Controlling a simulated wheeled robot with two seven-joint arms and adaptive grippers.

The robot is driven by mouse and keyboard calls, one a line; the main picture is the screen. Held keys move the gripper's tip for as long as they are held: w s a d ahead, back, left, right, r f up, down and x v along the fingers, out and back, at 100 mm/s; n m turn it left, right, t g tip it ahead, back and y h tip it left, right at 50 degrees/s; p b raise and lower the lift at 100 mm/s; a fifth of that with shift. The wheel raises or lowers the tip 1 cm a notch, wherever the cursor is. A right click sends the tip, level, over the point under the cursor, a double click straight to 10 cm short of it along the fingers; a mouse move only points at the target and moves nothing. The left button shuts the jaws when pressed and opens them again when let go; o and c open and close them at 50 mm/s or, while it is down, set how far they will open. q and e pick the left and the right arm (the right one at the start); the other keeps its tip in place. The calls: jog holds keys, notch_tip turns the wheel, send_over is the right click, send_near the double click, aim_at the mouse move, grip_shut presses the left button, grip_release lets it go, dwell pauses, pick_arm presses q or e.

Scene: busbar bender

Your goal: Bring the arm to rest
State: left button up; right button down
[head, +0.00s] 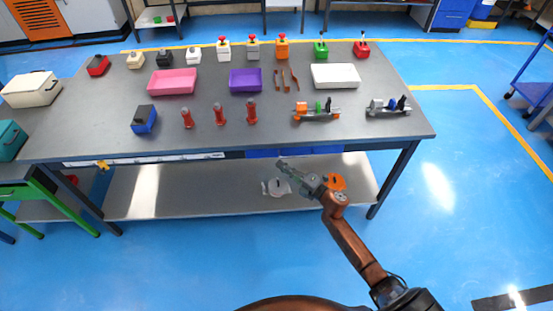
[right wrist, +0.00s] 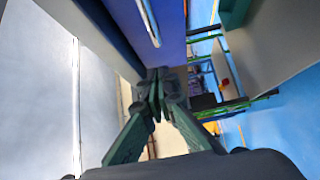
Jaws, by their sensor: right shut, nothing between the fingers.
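My right gripper (head: 284,165) is in front of the workbench, at the height of its front edge in the head view, with its arm reaching up from the bottom right. In the right wrist view its two fingers (right wrist: 155,95) meet at the tips; it is shut and holds nothing. It is apart from the things on the bench. The grey workbench (head: 200,98) fills the middle of the head view. My left gripper is not in view.
On the bench are a pink tray (head: 172,82), a purple tray (head: 246,80), a white tray (head: 335,76) and several red-and-grey cylinders (head: 219,115). The lower shelf (head: 200,190) lies behind my gripper. Blue floor (head: 460,220) is clear on the right.

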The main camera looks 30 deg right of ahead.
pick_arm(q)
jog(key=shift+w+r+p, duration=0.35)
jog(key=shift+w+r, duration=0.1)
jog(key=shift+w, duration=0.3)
pick_arm(e)
jog(key=v, duration=0.6)
jog(key=shift+s+a+f, duration=0.25)
jog(key=shift+a, duration=0.05)
